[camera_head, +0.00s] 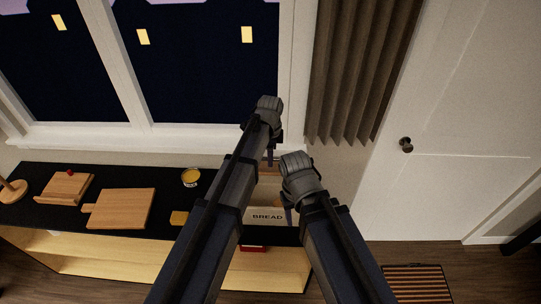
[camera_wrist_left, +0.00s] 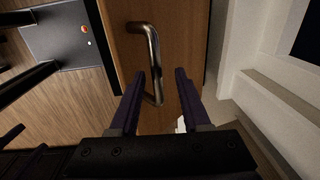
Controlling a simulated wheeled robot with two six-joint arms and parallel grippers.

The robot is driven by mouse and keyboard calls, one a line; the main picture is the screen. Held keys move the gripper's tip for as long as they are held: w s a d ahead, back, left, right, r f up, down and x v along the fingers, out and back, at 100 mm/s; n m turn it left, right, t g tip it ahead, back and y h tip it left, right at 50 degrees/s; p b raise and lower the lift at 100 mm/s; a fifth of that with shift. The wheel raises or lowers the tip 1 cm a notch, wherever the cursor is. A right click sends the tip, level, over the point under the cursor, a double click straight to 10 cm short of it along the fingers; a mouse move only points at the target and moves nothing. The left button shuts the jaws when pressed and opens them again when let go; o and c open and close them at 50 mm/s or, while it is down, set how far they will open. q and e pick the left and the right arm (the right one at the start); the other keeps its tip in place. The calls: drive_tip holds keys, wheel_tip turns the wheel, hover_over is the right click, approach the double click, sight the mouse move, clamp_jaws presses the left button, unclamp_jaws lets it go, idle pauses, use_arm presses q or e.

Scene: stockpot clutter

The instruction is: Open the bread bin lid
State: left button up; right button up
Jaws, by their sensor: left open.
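The bread bin (camera_head: 262,216) stands on the dark counter, its pale front marked BREAD. My two arms cover much of it in the head view. In the left wrist view a wooden panel, which looks like its lid (camera_wrist_left: 190,40), carries a bent metal bar handle (camera_wrist_left: 153,50). My left gripper (camera_wrist_left: 159,76) is open, with the lower part of the handle between its two fingers; I cannot tell if they touch it. In the head view the left gripper (camera_head: 274,145) points down at the bin's back. My right gripper (camera_head: 289,212) hangs by the bin's right side, its jaws unclear.
On the counter (camera_head: 50,208) to the left are a cutting board (camera_head: 121,208), a wooden block with a red knob (camera_head: 66,188) and a yellow-topped tin (camera_head: 191,177). A red item (camera_head: 253,249) is on the shelf below. A window is behind, a curtain (camera_head: 362,70) and door right.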

use_arm(q)
drive_tip(key=shift+s+r+p, duration=0.2)
drive_tip(key=shift+r+p, duration=1.8)
drive_tip(key=shift+s+r+p, duration=0.15)
drive_tip(key=shift+r+p, duration=1.8)
use_arm(e)
wheel_tip(320, 180, up, 8)
use_arm(q)
drive_tip(key=shift+f, duration=0.1)
use_arm(e)
drive_tip(key=shift+f, duration=0.1)
